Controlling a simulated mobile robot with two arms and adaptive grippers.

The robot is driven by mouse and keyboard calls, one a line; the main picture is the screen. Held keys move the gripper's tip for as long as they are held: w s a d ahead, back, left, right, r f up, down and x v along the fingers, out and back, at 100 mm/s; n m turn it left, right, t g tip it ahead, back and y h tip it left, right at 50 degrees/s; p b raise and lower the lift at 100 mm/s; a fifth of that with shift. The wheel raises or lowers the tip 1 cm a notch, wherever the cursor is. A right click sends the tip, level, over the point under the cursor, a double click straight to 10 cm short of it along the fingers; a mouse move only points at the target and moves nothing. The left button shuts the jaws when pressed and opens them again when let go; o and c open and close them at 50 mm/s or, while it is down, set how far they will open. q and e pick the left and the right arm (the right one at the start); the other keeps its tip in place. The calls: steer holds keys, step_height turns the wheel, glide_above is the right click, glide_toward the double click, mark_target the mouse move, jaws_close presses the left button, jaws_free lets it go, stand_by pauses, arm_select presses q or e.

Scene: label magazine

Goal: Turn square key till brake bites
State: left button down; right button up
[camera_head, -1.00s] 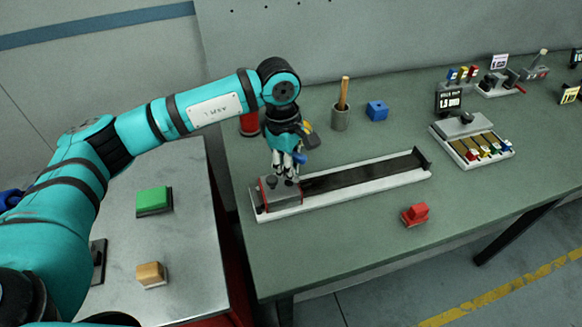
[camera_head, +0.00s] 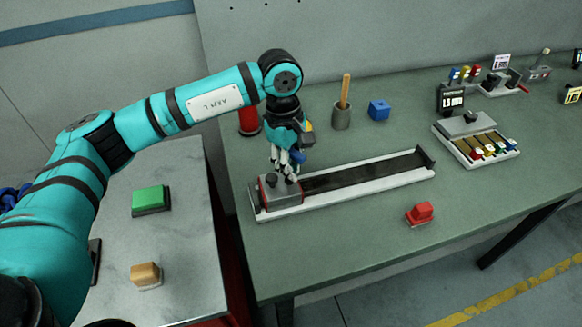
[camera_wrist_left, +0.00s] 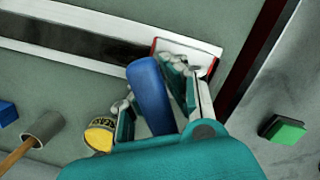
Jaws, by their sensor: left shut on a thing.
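My left gripper (camera_head: 284,168) is over the left end of a long track, fingers pointing down, shut on a blue handle, which I take to be the square key's (camera_wrist_left: 150,95). In the left wrist view the blue handle lies between the fingers. Its lower end is hidden, so I cannot tell how it sits in the carriage. The grey carriage (camera_head: 282,196) with red edges stands at the track's left end, with a dark knob (camera_head: 271,179) on top. The white-edged track (camera_head: 365,185) with a dark middle strip runs right. My right gripper is not in view.
Behind the track stand a grey cup (camera_head: 341,118) with a wooden handle and a blue block (camera_head: 379,110). A red block (camera_head: 420,213) lies in front. A tray (camera_head: 475,143) of coloured pieces stands right. A green block (camera_head: 151,199) and a tan block (camera_head: 146,274) are on the left table.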

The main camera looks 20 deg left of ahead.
arm_select(q)
steer(key=shift+s+f+m, duration=0.2)
steer(key=shift+f+m, duration=0.1)
steer(key=shift+f, duration=0.05)
steer(key=shift+m+b, duration=1.4)
steer(key=shift+b, duration=0.05)
steer(key=shift+s+f+m+g+y+b, duration=0.1)
steer(key=shift+m+g+y+b, duration=0.2)
steer(key=shift+m+b, duration=0.85)
steer(key=shift+a+m, duration=0.1)
steer(key=shift+m, duration=0.25)
